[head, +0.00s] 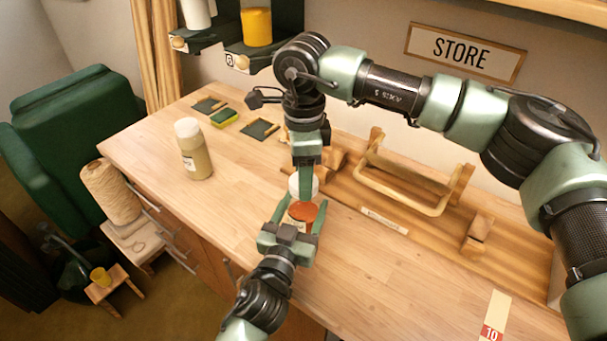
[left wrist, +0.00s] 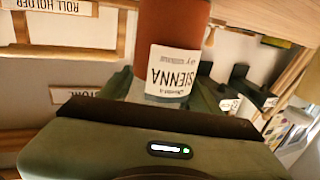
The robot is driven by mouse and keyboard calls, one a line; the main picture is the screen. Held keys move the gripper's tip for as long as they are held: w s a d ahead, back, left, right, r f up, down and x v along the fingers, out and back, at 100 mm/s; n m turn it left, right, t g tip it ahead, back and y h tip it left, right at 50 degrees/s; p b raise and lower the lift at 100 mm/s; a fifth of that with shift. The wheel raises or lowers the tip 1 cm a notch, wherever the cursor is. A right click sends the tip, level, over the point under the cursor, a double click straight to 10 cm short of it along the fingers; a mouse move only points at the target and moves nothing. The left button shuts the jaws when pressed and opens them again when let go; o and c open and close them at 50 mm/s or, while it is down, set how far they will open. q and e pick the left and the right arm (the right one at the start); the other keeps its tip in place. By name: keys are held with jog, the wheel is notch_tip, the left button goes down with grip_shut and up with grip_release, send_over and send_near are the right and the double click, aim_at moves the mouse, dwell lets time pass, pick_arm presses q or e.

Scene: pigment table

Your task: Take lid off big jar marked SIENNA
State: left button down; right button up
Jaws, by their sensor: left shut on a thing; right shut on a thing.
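The SIENNA jar (head: 303,211) shows a rust-coloured round top in the head view, with a bit of pale label below it. My left gripper (head: 293,226) is shut around it from the front. In the left wrist view the jar (left wrist: 172,30) appears upside down, its white SIENNA label readable; its lid end is hidden. My right gripper (head: 306,186) points down from above, shut on the white lid (head: 294,187). The lid shows just beyond the rust-coloured top and appears off the jar; I cannot tell how wide the gap is.
A tall bottle (head: 195,152) with a white cap stands on the worktop at left. A wooden rack (head: 405,185) lies behind and right of the jar. Small dark pads and a green-yellow sponge (head: 224,118) lie at the back. The front right worktop (head: 400,275) is mostly clear.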

jog(key=n, duration=0.8)
jog(key=shift+n, duration=0.4)
jog(key=n, duration=0.9)
jog(key=shift+r+n, duration=0.1)
jog(key=shift+n, duration=0.3)
jog(key=shift+r, duration=0.15)
jog(key=shift+r, duration=0.95)
